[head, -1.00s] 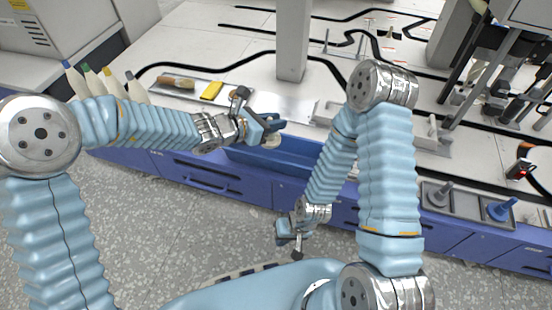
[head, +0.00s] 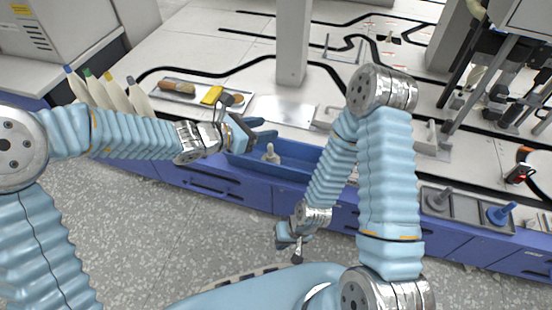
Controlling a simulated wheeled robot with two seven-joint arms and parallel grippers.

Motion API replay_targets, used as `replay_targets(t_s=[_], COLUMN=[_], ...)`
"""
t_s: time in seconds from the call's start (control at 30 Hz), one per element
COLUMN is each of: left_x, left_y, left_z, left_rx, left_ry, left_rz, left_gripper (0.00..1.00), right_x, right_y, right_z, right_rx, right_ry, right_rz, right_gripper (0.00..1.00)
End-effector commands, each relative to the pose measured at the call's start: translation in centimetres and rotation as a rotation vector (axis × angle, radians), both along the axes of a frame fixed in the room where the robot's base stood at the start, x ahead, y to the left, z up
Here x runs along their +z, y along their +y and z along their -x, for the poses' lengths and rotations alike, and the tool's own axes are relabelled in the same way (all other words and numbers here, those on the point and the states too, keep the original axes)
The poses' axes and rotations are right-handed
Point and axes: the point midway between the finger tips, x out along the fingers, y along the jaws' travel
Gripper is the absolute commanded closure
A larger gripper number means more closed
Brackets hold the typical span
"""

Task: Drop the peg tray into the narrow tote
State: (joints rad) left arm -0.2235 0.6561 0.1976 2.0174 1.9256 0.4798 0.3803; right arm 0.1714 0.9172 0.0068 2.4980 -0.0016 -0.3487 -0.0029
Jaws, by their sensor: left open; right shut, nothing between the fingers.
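The narrow tote, a long blue open box (head: 302,160), sits along the bench's front edge in the head view. A pale knobbed piece (head: 270,154) stands in its left part. My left gripper (head: 262,132) is open and empty just above the tote's left end, apart from the pale piece. The peg tray, a grey tray (head: 467,206), lies on the bench at the right. A grey peg (head: 440,198) and a blue peg (head: 502,212) stand in it. My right gripper (head: 291,248) is shut and empty, hanging low in front of the bench.
A shallow tray with a brush (head: 178,87) and a yellow block (head: 211,95) lies behind my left arm. Several coloured-tip bottles (head: 110,92) stand at the left. A grey post (head: 293,42) rises behind the tote. My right forearm hides the tote's right end.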

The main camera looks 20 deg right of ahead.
Motion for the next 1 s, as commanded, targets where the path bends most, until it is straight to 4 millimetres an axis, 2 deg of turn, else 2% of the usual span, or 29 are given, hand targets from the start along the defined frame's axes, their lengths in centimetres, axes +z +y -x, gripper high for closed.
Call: replay_targets(t_s=[0.03,0.2,0.4,0.57,1.0], left_x=[0.8,2.4,3.5,3.7,3.4], left_y=[1.2,4.8,7.5,8.3,8.3], left_z=[0.4,1.7,2.7,3.1,3.2], left_rx=[0.004,0.003,0.002,0.000,-0.005], left_ry=[-0.001,-0.003,0.000,0.000,0.000], left_rz=[0.001,0.000,0.000,0.000,-0.009], left_gripper=[0.48,0.48,0.48,0.48,0.48], right_x=[0.4,1.1,1.6,1.7,1.7], right_y=[0.0,-0.1,-0.2,-0.2,-0.2], right_z=[0.0,0.0,-0.1,-0.1,-0.1], right_rx=[0.000,-0.002,-0.003,-0.003,-0.003], right_ry=[-0.001,-0.002,-0.004,-0.004,-0.004], right_rz=[0.000,0.002,0.005,0.005,0.005], right_gripper=[1.00,1.00,1.00,1.00,1.00])
